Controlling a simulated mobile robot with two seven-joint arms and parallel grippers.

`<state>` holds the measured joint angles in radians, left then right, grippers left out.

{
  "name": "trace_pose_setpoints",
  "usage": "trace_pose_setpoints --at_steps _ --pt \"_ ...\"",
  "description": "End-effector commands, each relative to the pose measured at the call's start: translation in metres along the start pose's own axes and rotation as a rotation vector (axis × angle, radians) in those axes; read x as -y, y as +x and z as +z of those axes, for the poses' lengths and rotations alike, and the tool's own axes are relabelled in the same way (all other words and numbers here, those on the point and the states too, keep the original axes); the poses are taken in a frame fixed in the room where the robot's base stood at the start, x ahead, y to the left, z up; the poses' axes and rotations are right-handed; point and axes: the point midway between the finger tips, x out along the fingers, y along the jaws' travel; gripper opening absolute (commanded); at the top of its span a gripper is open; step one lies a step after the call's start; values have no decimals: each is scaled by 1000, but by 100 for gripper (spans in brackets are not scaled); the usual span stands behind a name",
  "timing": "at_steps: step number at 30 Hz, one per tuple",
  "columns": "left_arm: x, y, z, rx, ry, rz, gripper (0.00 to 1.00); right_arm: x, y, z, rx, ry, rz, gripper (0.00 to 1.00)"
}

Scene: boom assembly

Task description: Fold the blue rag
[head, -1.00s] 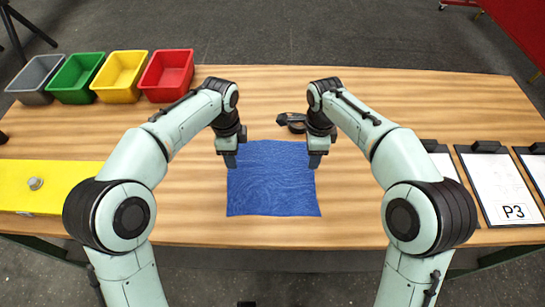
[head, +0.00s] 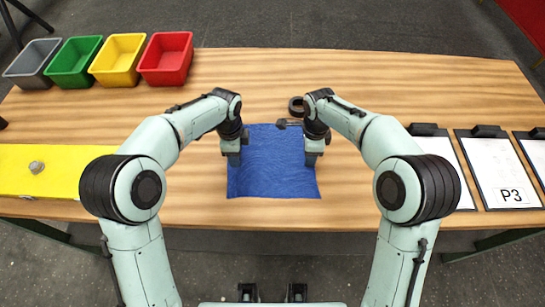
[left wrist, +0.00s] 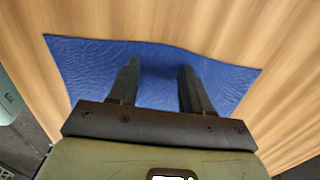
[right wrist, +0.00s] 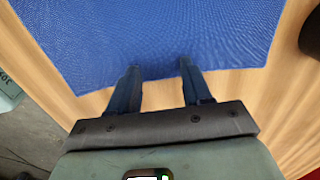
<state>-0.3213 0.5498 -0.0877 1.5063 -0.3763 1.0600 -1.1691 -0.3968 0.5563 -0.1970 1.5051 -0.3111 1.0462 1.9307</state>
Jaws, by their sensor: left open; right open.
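The blue rag (head: 272,170) lies spread flat and unfolded on the wooden table, in front of me. My left gripper (head: 234,160) is open and points down over the rag's left edge. In the left wrist view its two fingers (left wrist: 157,75) are apart above the blue rag (left wrist: 100,65), with no cloth between them. My right gripper (head: 311,160) is open at the rag's right edge. In the right wrist view its fingers (right wrist: 158,80) are apart, with their tips over the edge of the rag (right wrist: 160,35). I cannot tell whether either gripper touches the cloth.
A dark round object (head: 296,104) lies behind the rag near my right gripper. Grey, green, yellow and red (head: 166,60) bins stand at the back left. A yellow box (head: 60,172) is at left. Clipboards (head: 497,170) lie at right. The wood (head: 400,80) behind is clear.

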Motion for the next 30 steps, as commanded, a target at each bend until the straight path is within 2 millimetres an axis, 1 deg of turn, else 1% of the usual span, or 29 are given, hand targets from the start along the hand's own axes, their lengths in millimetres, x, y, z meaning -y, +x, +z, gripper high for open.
trace_pose_setpoints --at_steps 2,3,5,9,12,24,27,30 --pt "-1 4 0 0 0 2 49 -1 4 0 0 0 2 49" --pt "-2 5 0 0 0 3 47 -2 5 0 0 0 3 47" --pt "-1 4 0 0 0 3 38 -1 4 0 0 0 3 38" --pt "-2 4 0 0 0 3 15 -2 4 0 0 0 3 15" --pt "-2 4 0 1 0 4 0 -2 4 0 -1 0 4 0" --pt "-2 4 0 1 0 5 0 -2 4 0 -1 1 5 0" --pt "-1 1 0 1 0 4 0 -1 1 0 -1 1 4 0" --pt "2 -6 0 1 0 -1 0 2 -6 0 -1 1 -1 0"
